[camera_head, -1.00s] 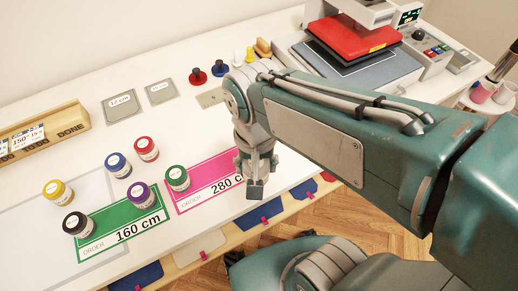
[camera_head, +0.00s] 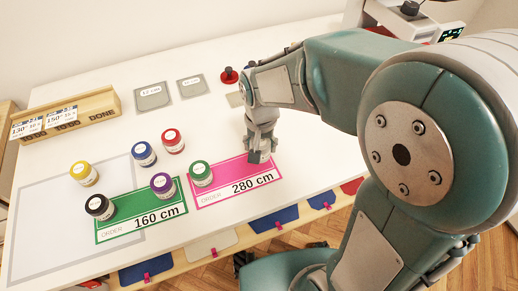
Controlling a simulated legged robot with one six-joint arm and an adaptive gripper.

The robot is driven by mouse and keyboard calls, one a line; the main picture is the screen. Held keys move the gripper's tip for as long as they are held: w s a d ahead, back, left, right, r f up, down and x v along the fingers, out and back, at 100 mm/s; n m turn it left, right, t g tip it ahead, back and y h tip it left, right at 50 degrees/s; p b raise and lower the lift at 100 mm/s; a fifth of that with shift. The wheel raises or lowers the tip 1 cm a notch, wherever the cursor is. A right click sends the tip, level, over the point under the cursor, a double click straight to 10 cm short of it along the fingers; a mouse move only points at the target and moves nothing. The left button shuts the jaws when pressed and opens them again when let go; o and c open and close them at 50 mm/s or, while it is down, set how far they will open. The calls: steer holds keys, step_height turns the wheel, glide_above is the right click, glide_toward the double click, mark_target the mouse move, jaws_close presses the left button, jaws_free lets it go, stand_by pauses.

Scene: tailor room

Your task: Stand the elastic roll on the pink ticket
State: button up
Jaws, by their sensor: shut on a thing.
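The pink ticket (camera_head: 220,192), marked 280 cm, lies flat on the white table. A green-topped elastic roll (camera_head: 200,173) stands upright on its left end. My gripper (camera_head: 260,157) points down over the far right part of the ticket. It is shut, and its own fingers hide what it holds; I cannot make out the roll between them. I cannot tell whether the fingertips or the held thing touch the ticket.
The green ticket (camera_head: 115,224), marked 160 cm, bears the black (camera_head: 99,207) and purple (camera_head: 162,185) rolls. Yellow (camera_head: 84,173), blue (camera_head: 144,153) and red (camera_head: 172,141) rolls stand behind. A wooden tray (camera_head: 92,108) is at back left. The table's front edge is close.

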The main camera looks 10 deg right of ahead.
steer(key=shift+w+a+f, duration=0.3)
steer(key=shift+w+f, duration=0.2)
steer(key=shift+f, duration=0.1)
steer(key=shift+w+d+f, duration=0.1)
steer(key=shift+d+f, duration=0.1)
steer(key=shift+f, duration=1.45)
steer(key=shift+f, duration=0.1)
steer(key=o, duration=1)
steer(key=shift+a, duration=0.1)
step_height(320, 180, up, 12)
steer(key=shift+r, duration=0.15)
steer(key=s+d+r+t, duration=0.2)
steer(key=s+d, duration=0.1)
steer(key=s, duration=0.1)
steer(key=s+d+r+n+t, duration=0.1)
steer(key=s+d+r, duration=0.1)
steer(key=s+d, duration=0.2)
steer(key=s+d+r+n+t, duration=0.1)
steer(key=s+d+r+t, duration=0.1)
steer(key=s, duration=0.3)
steer(key=shift+d+r+t, duration=0.25)
steer(key=shift+d+t, duration=0.05)
steer(key=shift+d, duration=0.6)
